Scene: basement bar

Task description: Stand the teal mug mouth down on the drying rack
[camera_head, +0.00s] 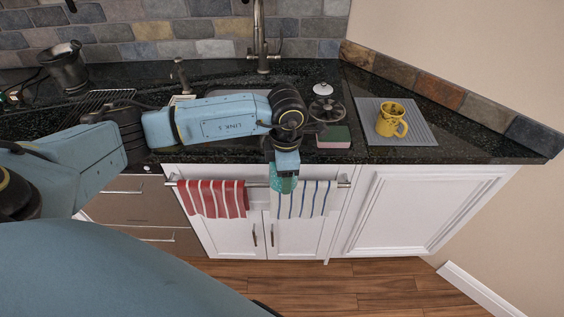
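The teal mug (284,185) hangs in the air under my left gripper (285,173), in front of the towel bar and beyond the counter's front edge. My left gripper points down and is shut on it; the wrist hides the fingers and much of the mug, so its mouth direction cannot be told. A grey ribbed drying mat (422,134) lies on the counter at the right, with a yellow mug (391,120) on it. A dark wire rack (104,97) shows at the left, partly behind my arm. My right gripper is not in view.
The sink (235,93) and faucet (262,45) are behind my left arm. A green and pink sponge (334,137) and a dark round object (327,109) lie left of the mat. Red-striped (212,198) and blue-striped (302,199) towels hang below the counter. Bare mat surrounds the yellow mug.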

